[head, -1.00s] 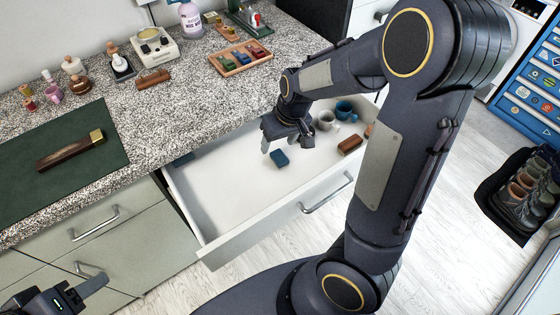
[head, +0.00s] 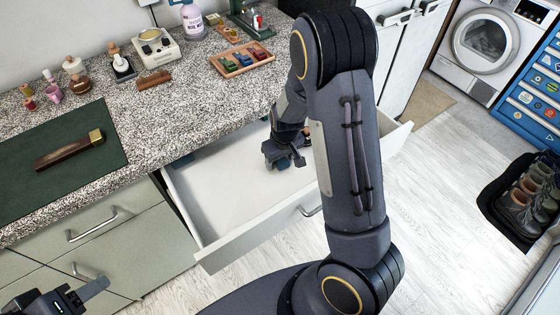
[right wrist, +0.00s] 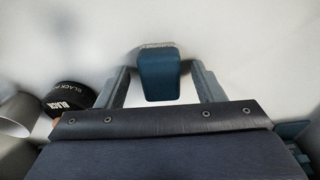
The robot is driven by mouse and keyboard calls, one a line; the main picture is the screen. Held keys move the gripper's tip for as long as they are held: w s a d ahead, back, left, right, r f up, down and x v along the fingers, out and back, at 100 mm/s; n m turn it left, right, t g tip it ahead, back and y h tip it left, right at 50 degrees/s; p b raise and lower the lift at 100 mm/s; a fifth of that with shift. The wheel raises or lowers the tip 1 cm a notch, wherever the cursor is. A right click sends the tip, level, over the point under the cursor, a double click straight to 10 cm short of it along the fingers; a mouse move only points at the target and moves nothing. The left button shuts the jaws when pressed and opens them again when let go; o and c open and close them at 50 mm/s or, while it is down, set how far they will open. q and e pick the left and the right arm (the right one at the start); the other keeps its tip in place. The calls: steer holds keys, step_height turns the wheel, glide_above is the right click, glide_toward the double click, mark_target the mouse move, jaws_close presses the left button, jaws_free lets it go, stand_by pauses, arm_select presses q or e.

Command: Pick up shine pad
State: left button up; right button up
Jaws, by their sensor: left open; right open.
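The shine pad, a small dark blue block (right wrist: 160,76), lies on the white floor of the open drawer (head: 225,198). In the right wrist view it sits between the two spread fingers of my right gripper (right wrist: 162,88), with a gap on each side. In the head view my right gripper (head: 284,163) is low inside the drawer, and it and the arm hide most of the pad. My left gripper (head: 84,296) is open and empty at the lower left, away from the drawer.
In the right wrist view a black tin (right wrist: 70,96) and a grey cup (right wrist: 18,114) stand left of the gripper. The granite counter (head: 190,105) above holds a wooden tray (head: 242,60), a brown brush (head: 154,80) and a green mat (head: 100,160). The drawer's left part is clear.

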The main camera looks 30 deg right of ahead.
steer(key=shift+c, duration=0.3)
steer(key=c, duration=1)
steer(key=shift+r, duration=0.1)
steer(key=shift+r, duration=0.45)
step_height(320, 180, up, 2)
steer(key=shift+r, duration=0.25)
steer(key=s+a+r+p, duration=0.1)
steer(key=s+a+r, duration=0.3)
steer(key=a+r, duration=0.5)
steer(key=a, duration=0.4)
steer(key=shift+s+a+r+p, duration=0.15)
steer(key=shift+a+r+p, duration=0.1)
steer(key=shift+p, duration=0.15)
